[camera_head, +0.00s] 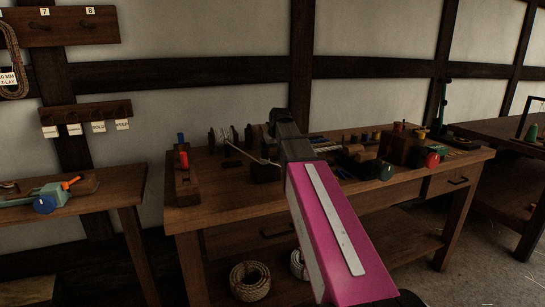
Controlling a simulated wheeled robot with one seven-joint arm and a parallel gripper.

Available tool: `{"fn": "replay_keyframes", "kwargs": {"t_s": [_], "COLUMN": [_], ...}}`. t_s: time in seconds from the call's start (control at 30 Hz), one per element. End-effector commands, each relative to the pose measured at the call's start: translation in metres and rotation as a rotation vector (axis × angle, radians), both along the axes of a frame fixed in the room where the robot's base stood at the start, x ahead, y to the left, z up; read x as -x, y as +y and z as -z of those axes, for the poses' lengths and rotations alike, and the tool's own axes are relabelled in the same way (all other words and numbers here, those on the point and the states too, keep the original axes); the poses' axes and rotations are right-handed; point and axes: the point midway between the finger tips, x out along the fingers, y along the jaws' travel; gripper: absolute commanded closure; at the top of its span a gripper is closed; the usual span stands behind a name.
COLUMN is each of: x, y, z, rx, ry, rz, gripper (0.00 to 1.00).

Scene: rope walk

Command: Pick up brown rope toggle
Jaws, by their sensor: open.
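My gripper (287,128) is the dark end of my magenta arm, above the middle of the wooden workbench (240,205). Its fingertips are hard to make out against the dark bench, and I see nothing held in it. I cannot pick out the brown rope toggle for certain. Several small brown and dark pieces lie on the benchtop around the gripper, and part of the top is hidden behind my arm.
Red and blue pegs (183,160) stand at the bench's left end. Rope coils (250,281) lie below. Another table (100,197) stands left.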

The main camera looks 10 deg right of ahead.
Motion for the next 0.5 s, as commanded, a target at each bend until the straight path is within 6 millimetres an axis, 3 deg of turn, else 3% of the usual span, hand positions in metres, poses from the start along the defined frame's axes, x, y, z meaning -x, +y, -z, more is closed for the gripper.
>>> {"fn": "replay_keyframes", "kwargs": {"t_s": [0.3, 0.37, 0.47, 0.5], "x": [-0.0038, -0.0037, -0.0037, -0.0037], "y": [0.0008, 0.0008, 0.0007, 0.0007], "z": [0.0085, 0.0085, 0.0084, 0.0084], "rx": [0.0, 0.0, 0.0, 0.0], "ry": [-0.002, -0.001, -0.001, -0.001], "rz": [0.0, 0.0, 0.0, 0.0], "gripper": [0.06, 0.23, 0.55, 0.59]}}
